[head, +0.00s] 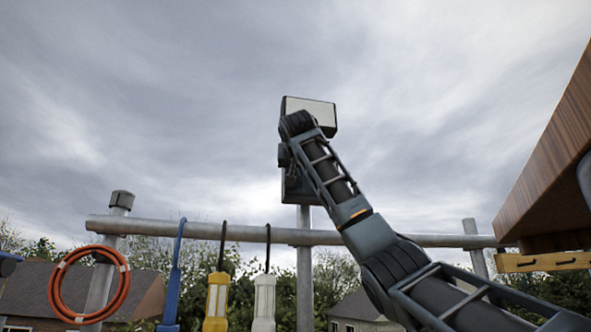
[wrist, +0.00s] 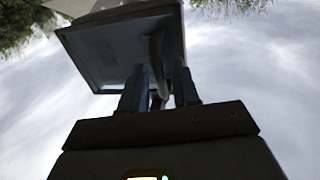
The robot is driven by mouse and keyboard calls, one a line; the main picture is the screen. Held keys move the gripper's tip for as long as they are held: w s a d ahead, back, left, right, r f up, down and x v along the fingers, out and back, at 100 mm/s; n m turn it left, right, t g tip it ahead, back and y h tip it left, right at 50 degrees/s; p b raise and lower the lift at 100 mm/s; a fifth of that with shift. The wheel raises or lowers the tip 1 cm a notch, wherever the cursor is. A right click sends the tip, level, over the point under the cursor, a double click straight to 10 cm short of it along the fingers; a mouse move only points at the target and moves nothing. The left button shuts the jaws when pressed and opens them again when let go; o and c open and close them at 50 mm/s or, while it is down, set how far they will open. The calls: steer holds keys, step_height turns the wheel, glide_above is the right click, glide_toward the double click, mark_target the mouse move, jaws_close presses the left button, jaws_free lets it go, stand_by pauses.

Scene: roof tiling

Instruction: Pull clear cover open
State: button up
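A grey box (head: 297,190) is mounted on an upright post, largely hidden behind my arm. A pale panel with a dark rim (head: 318,111), seemingly its cover, stands at the top of the box, partly hidden by my wrist. In the wrist view a dark, flat rimmed panel (wrist: 105,60) lies just beyond my gripper (wrist: 160,80). A curved brownish handle (wrist: 157,48) runs down between the two fingers. The fingers stand apart, with a gap seen beside the handle. In the head view the fingers are hidden behind my wrist.
A horizontal pipe rail (head: 250,234) crosses below the box. An orange hose coil (head: 88,285), a blue tool (head: 173,290), a yellow lamp (head: 217,300) and a white lamp (head: 263,300) hang from it. A wooden overhang (head: 545,170) juts in at the right. Above is open sky.

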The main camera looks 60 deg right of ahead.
jaws_close()
stand_by(1.2)
